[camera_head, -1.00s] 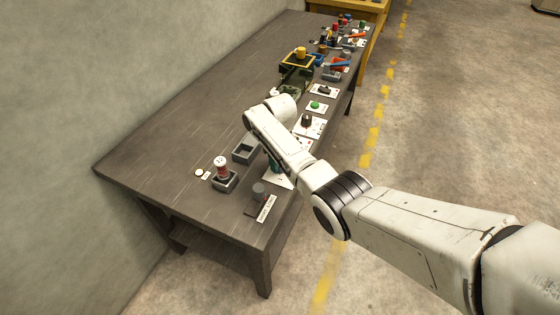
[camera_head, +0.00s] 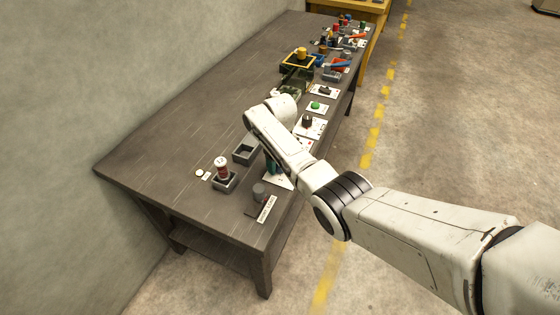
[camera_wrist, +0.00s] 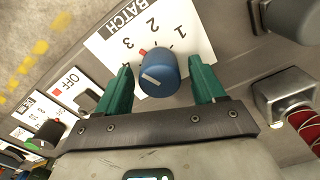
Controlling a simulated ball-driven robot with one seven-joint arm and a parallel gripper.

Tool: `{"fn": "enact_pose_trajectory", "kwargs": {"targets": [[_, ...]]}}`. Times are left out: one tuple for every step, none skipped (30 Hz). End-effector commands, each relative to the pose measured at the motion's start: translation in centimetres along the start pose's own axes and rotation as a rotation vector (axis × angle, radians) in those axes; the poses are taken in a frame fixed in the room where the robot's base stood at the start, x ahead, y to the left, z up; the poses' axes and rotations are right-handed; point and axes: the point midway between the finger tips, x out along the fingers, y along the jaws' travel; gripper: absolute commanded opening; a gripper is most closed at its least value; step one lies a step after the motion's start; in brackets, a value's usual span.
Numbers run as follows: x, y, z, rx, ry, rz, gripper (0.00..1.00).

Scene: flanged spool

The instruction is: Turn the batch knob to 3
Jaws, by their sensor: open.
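The batch knob (camera_wrist: 159,76) is blue and round with a pale strip on its top. It stands on a white card (camera_wrist: 108,50) printed BATCH, with 1, 2 and 3 around the knob. A small red mark lies on the card beside the knob, near the 3. Where the pale strip points I cannot tell for sure. My gripper (camera_wrist: 160,68) is open, its green fingers on either side of the knob with a small gap visible at the right finger. In the head view my arm hides the knob, and only a bit of green finger shows.
A grey holder (camera_wrist: 284,97) with a red-and-white spool stands to the right in the wrist view. A card marked OFF (camera_wrist: 70,88) and a dark knob (camera_wrist: 50,130) lie to the left. In the head view, the back-left of the table (camera_head: 190,120) is clear.

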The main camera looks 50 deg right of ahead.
Motion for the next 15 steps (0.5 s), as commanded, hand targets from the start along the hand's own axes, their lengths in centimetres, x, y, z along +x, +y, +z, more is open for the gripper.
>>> {"fn": "enact_pose_trajectory", "kwargs": {"targets": [[-0.3, 0.0, -0.1, 0.000, 0.002, 0.000, 0.69], [-0.5, 0.0, -0.1, 0.000, 0.002, 0.000, 0.69], [-0.9, 0.0, -0.1, 0.000, 0.001, 0.000, 0.69], [-1.3, 0.0, -0.1, 0.000, 0.003, 0.000, 0.69], [-1.7, 0.0, -0.1, 0.000, 0.003, 0.000, 0.69], [-2.4, 0.0, -0.1, 0.000, 0.004, 0.000, 0.69], [-3.0, 0.0, -0.1, 0.000, 0.004, 0.000, 0.69], [-3.6, 0.0, -0.1, 0.000, 0.005, 0.000, 0.69], [-4.3, 0.0, -0.1, 0.000, 0.005, 0.000, 0.69], [-5.0, 0.0, -0.1, 0.000, 0.005, 0.001, 0.69], [-5.6, 0.0, -0.1, 0.000, 0.005, 0.001, 0.69], [-6.3, 0.0, -0.1, 0.000, 0.004, 0.001, 0.69], [-6.8, 0.0, -0.1, 0.000, 0.005, 0.001, 0.69], [-7.4, 0.0, -0.1, 0.000, 0.004, 0.001, 0.69], [-8.0, 0.0, -0.1, 0.000, 0.005, 0.001, 0.69]]}}
